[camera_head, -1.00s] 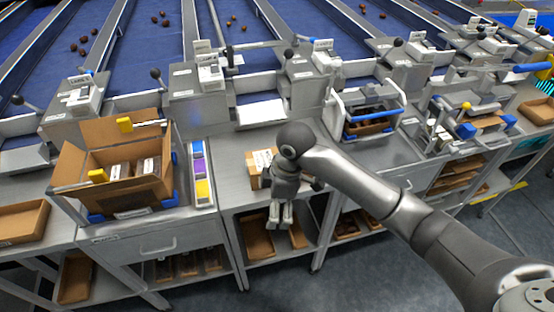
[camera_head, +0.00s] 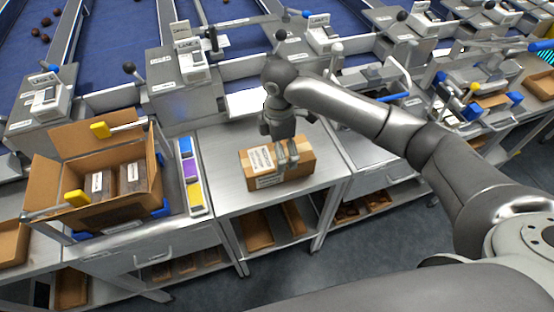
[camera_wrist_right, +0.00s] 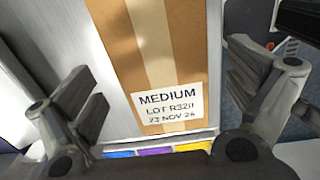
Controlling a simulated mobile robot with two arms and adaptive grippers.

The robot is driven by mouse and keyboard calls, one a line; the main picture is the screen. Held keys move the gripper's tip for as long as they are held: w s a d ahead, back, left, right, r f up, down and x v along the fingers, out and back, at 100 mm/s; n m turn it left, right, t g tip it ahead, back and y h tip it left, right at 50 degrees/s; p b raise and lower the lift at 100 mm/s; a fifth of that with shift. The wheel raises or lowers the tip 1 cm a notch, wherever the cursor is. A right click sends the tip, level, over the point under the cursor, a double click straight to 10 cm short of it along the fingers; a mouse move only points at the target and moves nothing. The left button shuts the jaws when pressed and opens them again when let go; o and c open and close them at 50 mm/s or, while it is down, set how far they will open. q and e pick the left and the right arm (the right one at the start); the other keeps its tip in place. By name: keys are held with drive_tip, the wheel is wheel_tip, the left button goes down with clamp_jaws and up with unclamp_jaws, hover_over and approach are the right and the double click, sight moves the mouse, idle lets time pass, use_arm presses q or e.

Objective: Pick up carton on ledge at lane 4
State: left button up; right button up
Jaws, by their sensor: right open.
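A closed brown carton (camera_head: 304,168) with tan tape and white labels lies on the grey ledge (camera_head: 228,203) in the middle of the head view. My right gripper (camera_head: 287,158) points down over the carton, its fingers in front of part of it. In the right wrist view the carton (camera_wrist_right: 185,45) shows its tape and a label reading MEDIUM, between the spread fingers of my open right gripper (camera_wrist_right: 165,95). I cannot tell whether the fingers touch it. My left gripper is not in view.
An open carton (camera_head: 45,185) with packs inside stands at the left. A strip of blue, purple and yellow blocks (camera_head: 192,172) lies between it and the closed carton. Grey lane machines (camera_head: 185,85) line the back. Shelves with brown trays (camera_head: 258,232) are below.

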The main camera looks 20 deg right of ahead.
drive_tip(key=shift+f, duration=0.4)
drive_tip(key=f, duration=0.1)
drive_tip(key=f+p, duration=0.1)
drive_tip(key=f, duration=0.1)
drive_tip(key=shift+a+f+p, duration=0.25)
drive_tip(key=shift+f+p, duration=0.1)
drive_tip(key=shift+f, duration=0.45)
drive_tip(key=c, duration=0.9)
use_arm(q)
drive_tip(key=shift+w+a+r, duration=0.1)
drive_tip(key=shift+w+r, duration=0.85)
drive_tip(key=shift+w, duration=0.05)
use_arm(e)
drive_tip(key=c, duration=0.5)
